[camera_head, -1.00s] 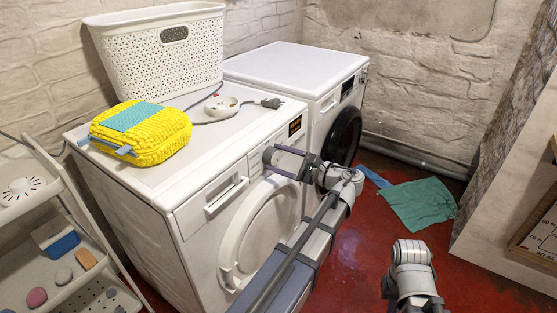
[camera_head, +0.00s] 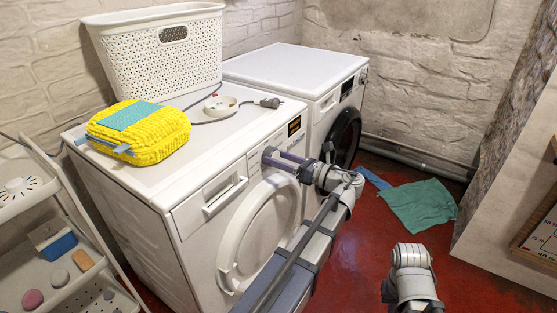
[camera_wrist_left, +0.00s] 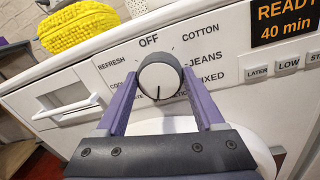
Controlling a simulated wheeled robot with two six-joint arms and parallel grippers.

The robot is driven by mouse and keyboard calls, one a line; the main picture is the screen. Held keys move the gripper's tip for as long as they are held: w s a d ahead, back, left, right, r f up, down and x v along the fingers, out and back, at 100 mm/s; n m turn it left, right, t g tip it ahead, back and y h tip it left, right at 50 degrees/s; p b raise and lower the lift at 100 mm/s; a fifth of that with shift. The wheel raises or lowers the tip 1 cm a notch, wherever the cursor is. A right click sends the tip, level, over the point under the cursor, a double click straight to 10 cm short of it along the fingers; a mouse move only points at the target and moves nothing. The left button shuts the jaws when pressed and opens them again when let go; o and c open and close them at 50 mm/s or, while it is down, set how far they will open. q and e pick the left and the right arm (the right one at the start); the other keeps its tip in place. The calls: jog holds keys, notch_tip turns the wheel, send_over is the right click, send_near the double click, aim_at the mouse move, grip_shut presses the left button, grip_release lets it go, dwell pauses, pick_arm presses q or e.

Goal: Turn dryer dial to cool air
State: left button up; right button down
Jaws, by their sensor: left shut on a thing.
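The dryer (camera_head: 190,222) is the nearer white machine, with a white round door. Its round dial (camera_wrist_left: 160,74) is grey-rimmed with a white face, and its dark pointer line points down in the left wrist view. OFF is printed above it, COTTON, JEANS and MIXED to the right, REFRESH and a partly hidden word starting "CO" to the left. My left gripper (camera_head: 267,157) is at the dryer's panel. In the left wrist view its purple fingers (camera_wrist_left: 160,88) are shut on the dial's two sides. My right gripper is not visible; only part of that arm shows.
A green cloth (camera_head: 418,204) lies on the red floor. A shelf cart (camera_head: 60,270) stands left.

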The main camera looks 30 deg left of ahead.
pick_arm(q)
jog(key=m, duration=0.6)
jog(key=shift+f+m+b, duration=0.2)
jog(key=shift+m+b, duration=0.15)
jog(key=shift+m, duration=0.05)
jog(key=m, duration=0.3)
jog(key=m+t, duration=0.1)
jog(key=m, duration=0.2)
jog(key=shift+m+y, duration=0.3)
jog(key=shift+m, duration=0.1)
jog(key=o, duration=1.4)
jog(key=shift+d, duration=0.1)
jog(key=d, duration=0.5)
jog(key=d+b, duration=0.1)
jog(key=d, duration=0.1)
jog(key=shift+s+d+f, duration=0.25)
jog(key=shift+s+d, duration=0.05)
jog(key=shift+f, duration=0.1)
